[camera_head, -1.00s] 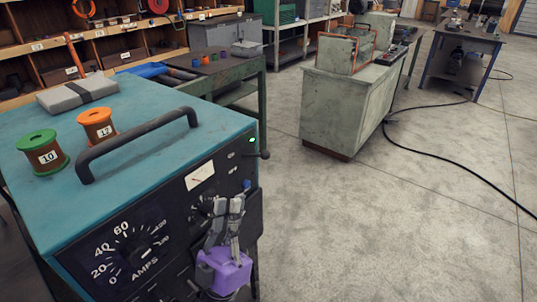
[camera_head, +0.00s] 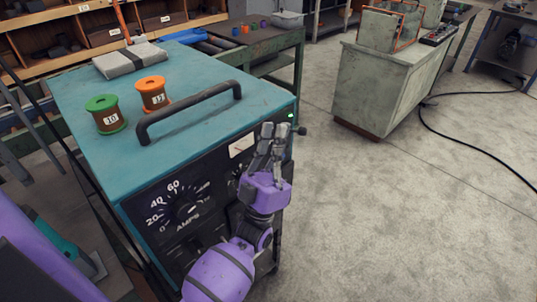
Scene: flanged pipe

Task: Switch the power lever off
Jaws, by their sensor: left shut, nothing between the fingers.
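The teal power unit (camera_head: 205,92) stands in front of me with a black front panel. A small dark lever (camera_head: 302,131) sticks out sideways at the panel's upper right edge. A lit green lamp (camera_head: 291,116) sits just above it. My left gripper (camera_head: 274,131), purple with grey fingers, is shut and empty. It points upward in front of the panel, a little left of the lever in the picture. It hides part of the panel and the meter. I cannot tell whether it touches the panel. My right gripper is not in view.
A black handle (camera_head: 190,108) spans the unit's top. A green spool (camera_head: 107,115), an orange spool (camera_head: 153,95) and a grey strapped bundle (camera_head: 130,60) lie on top. A grey cabinet (camera_head: 385,90) stands at the back right.

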